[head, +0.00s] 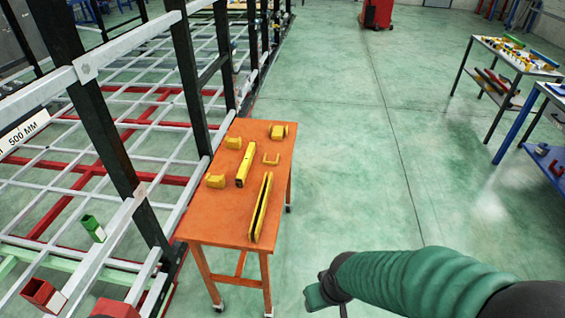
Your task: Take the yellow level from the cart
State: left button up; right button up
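The cart (200,225) is a small orange table on castors, left of centre in the head view. A long, narrow yellow bar with a dark side (260,210), which looks like the yellow level, lies near the cart's right front edge. A shorter, thicker yellow bar (245,165) lies behind it to the left. My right arm, in a green ribbed sleeve, comes in from the lower right. Its end, with my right gripper (318,294), is right of the cart and apart from it; its fingers cannot be made out. My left gripper is out of view.
The trailer frame (110,140) of black posts and grey bars stands close along the cart's left side. Open green floor (370,150) lies to the right, with tool tables (515,55) beyond.

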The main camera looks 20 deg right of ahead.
aim_at(241, 178)
jog(key=z, duration=0.25)
jog(key=i+l+u, duration=0.45)
jog(key=u, duration=0.15)
jog(key=i+l+u, duration=0.65)
jog(key=l+u, duration=0.3)
jog(key=l, duration=0.2)
jog(key=i+l+u, duration=0.15)
jog(key=l+u, duration=0.15)
jog(key=l, duration=0.15)
